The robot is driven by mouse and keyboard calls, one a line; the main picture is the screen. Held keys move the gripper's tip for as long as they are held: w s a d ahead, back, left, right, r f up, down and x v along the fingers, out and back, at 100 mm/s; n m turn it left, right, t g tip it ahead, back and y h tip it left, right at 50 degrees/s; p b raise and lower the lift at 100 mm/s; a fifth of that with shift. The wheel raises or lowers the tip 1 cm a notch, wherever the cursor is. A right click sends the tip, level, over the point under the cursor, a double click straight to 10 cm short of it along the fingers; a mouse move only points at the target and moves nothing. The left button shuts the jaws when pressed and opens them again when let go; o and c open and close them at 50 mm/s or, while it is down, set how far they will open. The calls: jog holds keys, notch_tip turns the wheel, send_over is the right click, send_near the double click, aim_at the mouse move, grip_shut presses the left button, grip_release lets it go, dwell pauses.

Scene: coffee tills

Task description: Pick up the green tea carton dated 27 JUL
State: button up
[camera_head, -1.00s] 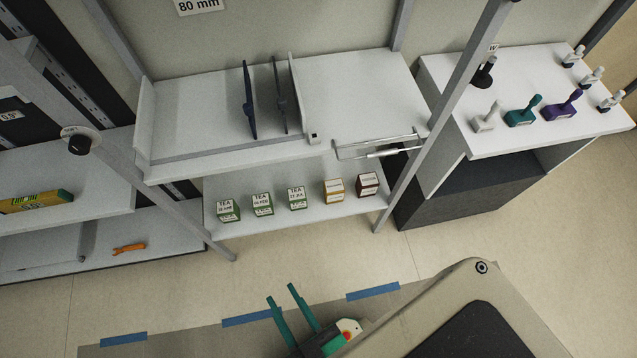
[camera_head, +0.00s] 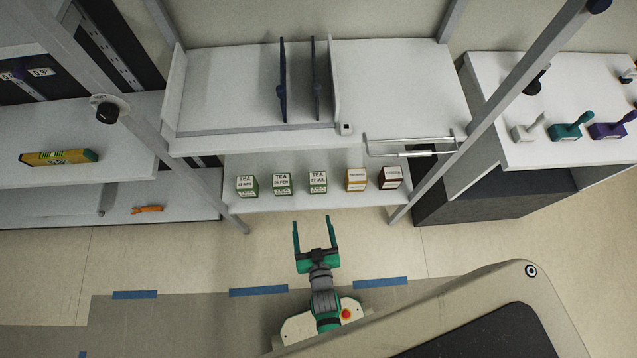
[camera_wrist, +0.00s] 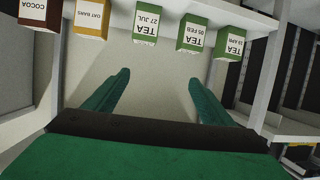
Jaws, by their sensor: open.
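The green and white tea carton dated 27 JUL (camera_head: 317,182) stands third from the left in a row on the lower shelf. It shows upside down at the top of the wrist view (camera_wrist: 147,24). Two like tea cartons stand to its left in the head view: one marked FEB (camera_head: 282,185) and one marked APR (camera_head: 247,186). My gripper (camera_head: 312,221) is open and empty, in front of the shelf and apart from the cartons. Its fingers point toward the 27 JUL carton. In the wrist view, the fingertips (camera_wrist: 159,79) are spread below that carton.
An oat bars box (camera_head: 356,180) and a dark cocoa box (camera_head: 390,178) stand right of the tea. The upper shelf (camera_head: 390,95) overhangs the row, with a wire rail (camera_head: 410,147) at its front. A slanted post bounds each side. The floor before the shelf is clear.

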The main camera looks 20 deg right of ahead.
jog(key=m+g+h, duration=0.1)
send_near(317, 174)
jog(key=f, duration=0.3)
jog(key=shift+w+a+f, duration=0.1)
jog(key=shift+w, duration=0.15)
jog(key=shift+w+d+f, duration=0.25)
jog(key=shift+w+f, duration=0.05)
jog(key=shift+w, duration=0.3)
jog(key=x, duration=0.9)
jog(key=shift+w+d+f, duration=0.2)
jog(key=shift+w, duration=0.1)
jog(key=shift+w+d+f, duration=0.1)
jog(key=shift+d, duration=0.05)
jog(key=c, duration=1.2)
